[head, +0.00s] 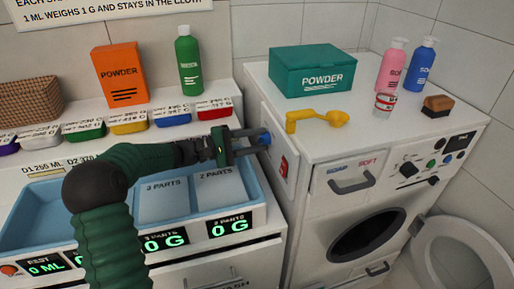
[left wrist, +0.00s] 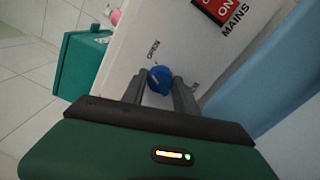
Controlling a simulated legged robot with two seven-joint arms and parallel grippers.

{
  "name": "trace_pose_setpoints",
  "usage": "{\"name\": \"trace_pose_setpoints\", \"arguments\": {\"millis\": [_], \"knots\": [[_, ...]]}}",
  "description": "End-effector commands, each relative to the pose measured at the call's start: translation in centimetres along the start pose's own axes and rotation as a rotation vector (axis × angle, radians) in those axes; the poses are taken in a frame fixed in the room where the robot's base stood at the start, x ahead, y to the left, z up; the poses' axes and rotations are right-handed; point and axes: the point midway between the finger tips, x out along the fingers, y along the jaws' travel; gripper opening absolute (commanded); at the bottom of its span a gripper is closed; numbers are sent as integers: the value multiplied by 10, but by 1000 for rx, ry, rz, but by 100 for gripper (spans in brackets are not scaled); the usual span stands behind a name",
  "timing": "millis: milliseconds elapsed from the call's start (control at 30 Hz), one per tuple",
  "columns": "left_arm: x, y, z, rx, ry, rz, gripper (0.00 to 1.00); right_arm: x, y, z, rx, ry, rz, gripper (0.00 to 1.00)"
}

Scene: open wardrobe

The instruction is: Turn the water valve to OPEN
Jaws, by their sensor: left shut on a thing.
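The blue water valve knob (left wrist: 159,80) sits on the white side panel (left wrist: 128,50) of the washing machine. It also shows in the head view (head: 265,137), at the machine's left side. In the left wrist view the word OPEN is printed above and left of the knob; a second label to its right is partly hidden. My left gripper (left wrist: 160,98) has its two fingers on either side of the knob and is shut on it. It also shows in the head view (head: 250,143). My right gripper is in neither view.
A red MAINS switch (head: 284,167) is close beside the valve. A yellow scoop (head: 318,119) and a teal powder box (head: 312,72) stand on the machine top. A blue tray (head: 30,215) lies under my left arm. The round washer door (head: 462,255) hangs open at the right.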

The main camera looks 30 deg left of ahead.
Motion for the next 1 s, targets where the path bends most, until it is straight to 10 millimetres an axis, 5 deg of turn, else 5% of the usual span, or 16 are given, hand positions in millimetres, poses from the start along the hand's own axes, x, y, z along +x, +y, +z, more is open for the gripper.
{"name": "trace_pose_setpoints", "arguments": {"millis": [400, 1000], "knots": [[0, -6, -1, 274, -2, -4, 0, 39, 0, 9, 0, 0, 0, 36], [0, -6, 0, 348, -4, -9, 0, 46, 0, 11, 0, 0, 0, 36]]}}
